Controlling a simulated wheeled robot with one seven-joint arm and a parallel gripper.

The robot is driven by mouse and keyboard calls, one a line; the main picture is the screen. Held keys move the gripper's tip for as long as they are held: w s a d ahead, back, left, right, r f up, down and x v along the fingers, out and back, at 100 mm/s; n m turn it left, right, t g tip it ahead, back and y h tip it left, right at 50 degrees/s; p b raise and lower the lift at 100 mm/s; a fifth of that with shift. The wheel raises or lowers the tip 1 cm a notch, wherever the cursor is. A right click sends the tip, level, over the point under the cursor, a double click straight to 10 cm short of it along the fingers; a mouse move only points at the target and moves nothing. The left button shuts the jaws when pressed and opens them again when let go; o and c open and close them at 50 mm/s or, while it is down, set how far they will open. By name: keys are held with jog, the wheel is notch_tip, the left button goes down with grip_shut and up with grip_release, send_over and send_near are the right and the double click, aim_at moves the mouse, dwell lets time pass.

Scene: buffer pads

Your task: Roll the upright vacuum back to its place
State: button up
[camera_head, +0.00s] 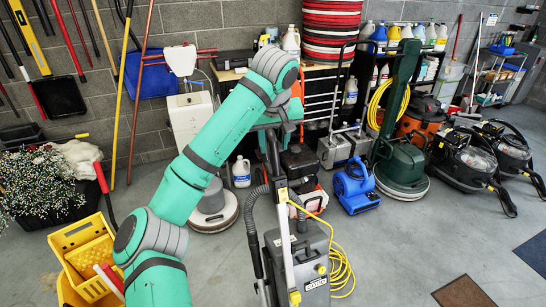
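A grey upright vacuum (312,262) stands on the floor at the bottom middle, with a dark hose on its left side and a yellow cord on its right. Its dark handle rises toward the end of my teal arm. My gripper (274,126) is at the top of this handle, largely hidden by my own wrist. I cannot see its fingers clearly, nor whether they are closed around the handle.
Behind it stand a blue blower (355,187), a green floor machine (402,160) and black vacuums (465,160). A yellow mop bucket (88,262) and a plant (38,185) are at left. Clear floor lies at lower right, with a dark mat (463,292).

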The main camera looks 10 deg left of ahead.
aim_at(274, 158)
jog(key=x, duration=0.8)
jog(key=shift+d+f, duration=0.1)
jog(key=shift+c, duration=0.6)
grip_shut()
